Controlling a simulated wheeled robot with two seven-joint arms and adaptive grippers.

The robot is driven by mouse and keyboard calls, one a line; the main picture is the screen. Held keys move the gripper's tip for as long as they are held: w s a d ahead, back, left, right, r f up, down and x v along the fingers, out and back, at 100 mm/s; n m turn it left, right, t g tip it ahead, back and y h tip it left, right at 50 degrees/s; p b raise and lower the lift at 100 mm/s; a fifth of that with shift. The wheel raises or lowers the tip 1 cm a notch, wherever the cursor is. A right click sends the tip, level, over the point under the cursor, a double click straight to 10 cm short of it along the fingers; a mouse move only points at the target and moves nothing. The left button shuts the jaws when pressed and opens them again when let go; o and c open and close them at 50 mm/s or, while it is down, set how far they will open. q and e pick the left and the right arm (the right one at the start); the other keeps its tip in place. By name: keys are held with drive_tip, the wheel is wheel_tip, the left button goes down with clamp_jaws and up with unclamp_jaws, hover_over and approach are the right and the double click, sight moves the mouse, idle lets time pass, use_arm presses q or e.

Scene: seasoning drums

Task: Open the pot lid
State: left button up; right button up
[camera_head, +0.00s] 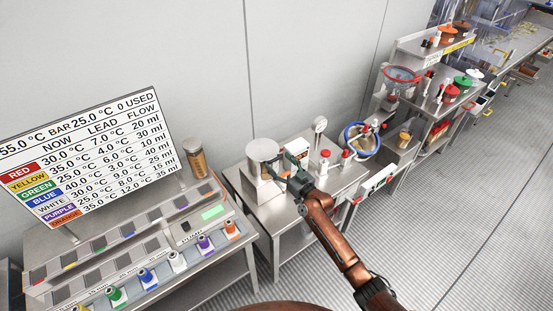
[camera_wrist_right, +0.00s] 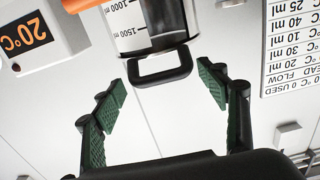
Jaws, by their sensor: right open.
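The pot (camera_head: 264,168) is a metal cylinder with a pale round top, which I take as its lid (camera_head: 262,150), on the bench in the head view. My right gripper (camera_head: 284,161) is open just to the right of it. In the right wrist view, which looks upside down, the pot (camera_wrist_right: 142,22) shows a millilitre scale and a black loop handle (camera_wrist_right: 160,69). The handle sits between the open green-padded fingers of my right gripper (camera_wrist_right: 163,86), near their tips, with gaps on both sides. My left gripper is out of view.
An orange 20 °C display (camera_wrist_right: 38,32) is near the pot. A dial gauge (camera_head: 320,125), red-topped bottles (camera_head: 324,158) and a blue-rimmed bowl (camera_head: 361,139) stand to the right. A jar (camera_head: 195,158) and a large readout board (camera_head: 85,160) are to the left.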

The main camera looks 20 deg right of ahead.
drive_tip(key=shift+x, duration=1.2)
drive_tip(key=shift+c, duration=0.5)
drive_tip(key=c, duration=1.3)
drive_tip(key=shift+r, duration=0.15)
